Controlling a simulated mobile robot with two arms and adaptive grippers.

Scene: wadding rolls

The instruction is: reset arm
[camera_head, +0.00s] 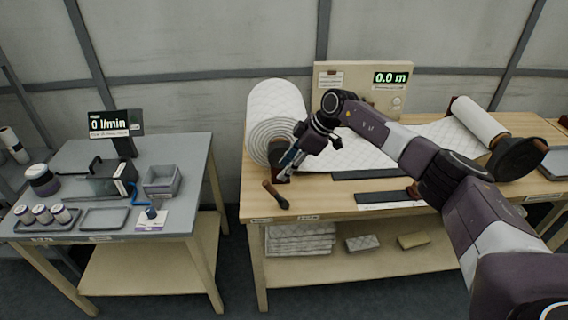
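My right arm reaches in from the right across the wooden table (324,203). My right gripper (289,160) points down and left in front of the large white quilted wadding roll (275,97). Its fingertips are small and dark against the roll's end, so I cannot tell if they are open or shut, or whether they touch anything. A short tool with a wooden handle (275,194) lies on the table below the gripper. My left gripper is not in view.
A white sheet (370,150) spreads from the roll toward a second roller (478,122) at right, partly behind my arm. A panel reading 0.0 m (345,78) stands behind. A grey table (190,165) with a flow display (108,123), bin (161,181) and jars stands left, across a gap.

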